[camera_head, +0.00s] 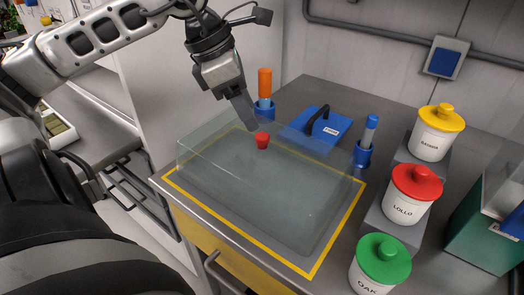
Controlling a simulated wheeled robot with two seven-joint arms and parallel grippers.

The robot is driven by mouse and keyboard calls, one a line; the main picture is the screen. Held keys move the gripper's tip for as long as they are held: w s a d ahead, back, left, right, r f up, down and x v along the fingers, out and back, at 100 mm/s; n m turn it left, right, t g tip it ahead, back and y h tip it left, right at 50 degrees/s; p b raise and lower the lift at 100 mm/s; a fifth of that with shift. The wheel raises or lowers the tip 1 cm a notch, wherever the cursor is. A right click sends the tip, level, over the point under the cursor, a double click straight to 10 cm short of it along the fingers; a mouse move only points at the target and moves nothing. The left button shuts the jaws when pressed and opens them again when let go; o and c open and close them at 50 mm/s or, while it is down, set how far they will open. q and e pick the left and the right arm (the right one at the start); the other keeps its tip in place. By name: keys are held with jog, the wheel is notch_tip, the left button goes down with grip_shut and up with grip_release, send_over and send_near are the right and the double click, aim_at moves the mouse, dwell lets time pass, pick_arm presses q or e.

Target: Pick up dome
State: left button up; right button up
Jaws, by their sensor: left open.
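The dome (290,195) is a clear, box-shaped cover with a red knob (262,142) on top. It stands on the table inside a yellow rectangular outline. My left gripper (246,122) comes in from the upper left and points down. It is open, with its fingertips just above and slightly left of the red knob in the picture; I cannot tell the exact gap. The fingers overlap each other from this angle. My right gripper is not in view.
Behind the dome are an orange-capped tube (265,85), a blue block with a black handle (325,127) and a blue-capped tube (369,130). Jars with yellow (440,118), red (417,183) and green (383,260) lids stand right. A green, clear-topped container (480,235) is far right.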

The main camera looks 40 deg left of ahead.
aim_at(262, 135)
pick_arm(q)
jog(key=shift+p+x, duration=0.3)
jog(key=shift+x, duration=2.75)
jog(key=shift+w+a, duration=0.1)
jog(key=shift+a, duration=0.05)
grip_shut()
